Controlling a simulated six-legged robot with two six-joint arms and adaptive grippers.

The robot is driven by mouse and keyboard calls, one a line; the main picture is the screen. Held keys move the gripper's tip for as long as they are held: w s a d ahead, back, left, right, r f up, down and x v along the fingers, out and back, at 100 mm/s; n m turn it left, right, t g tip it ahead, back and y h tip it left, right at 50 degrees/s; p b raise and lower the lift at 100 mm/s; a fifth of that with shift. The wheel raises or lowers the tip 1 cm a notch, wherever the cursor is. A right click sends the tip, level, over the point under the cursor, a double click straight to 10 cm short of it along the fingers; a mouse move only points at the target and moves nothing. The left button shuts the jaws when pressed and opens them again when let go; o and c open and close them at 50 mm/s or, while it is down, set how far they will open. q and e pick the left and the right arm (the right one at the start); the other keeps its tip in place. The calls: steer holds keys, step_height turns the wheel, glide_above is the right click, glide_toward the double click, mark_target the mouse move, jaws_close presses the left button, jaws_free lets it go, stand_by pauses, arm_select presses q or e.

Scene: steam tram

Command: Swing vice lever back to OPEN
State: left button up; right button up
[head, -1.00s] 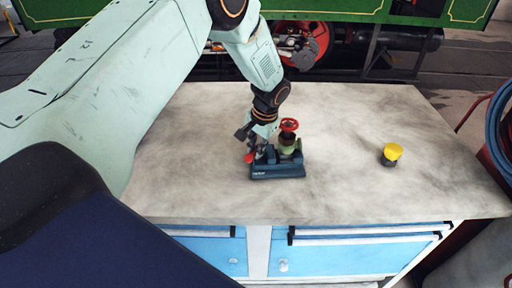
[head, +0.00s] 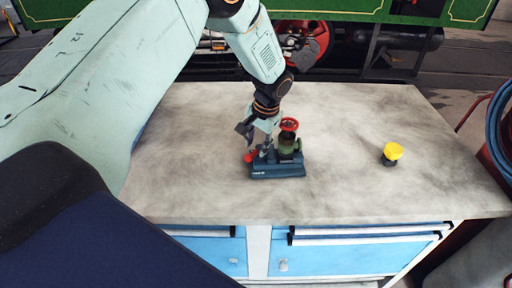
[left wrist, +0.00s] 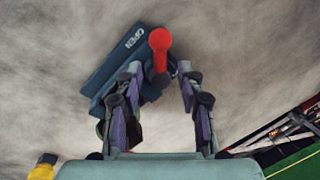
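The dark blue vice (head: 278,170) stands on the workbench and holds a green valve (head: 287,146) with a red handwheel (head: 289,124). The vice lever's red knob (head: 250,157) is at the vice's left end. In the left wrist view the vice (left wrist: 118,62) bears the word OPEN, and the red lever knob (left wrist: 160,40) shows close to that word. My left gripper (head: 257,147) is at the lever end of the vice. In the left wrist view its fingers (left wrist: 159,72) are apart, with the lever between them and a gap visible beside it. My right gripper is out of view.
A yellow-topped dark object (head: 392,153) stands to the right on the workbench (head: 370,195). The bench top between it and the vice is clear. Blue drawers (head: 360,259) are below the front edge. A green tram (head: 320,8) stands behind the bench.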

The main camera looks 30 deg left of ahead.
arm_select(q)
step_height(320, 180, up, 10)
steer(key=d, duration=0.2)
steer(key=shift+s+f, duration=0.15)
steer(key=shift+s, duration=0.1)
stand_by(0.4)
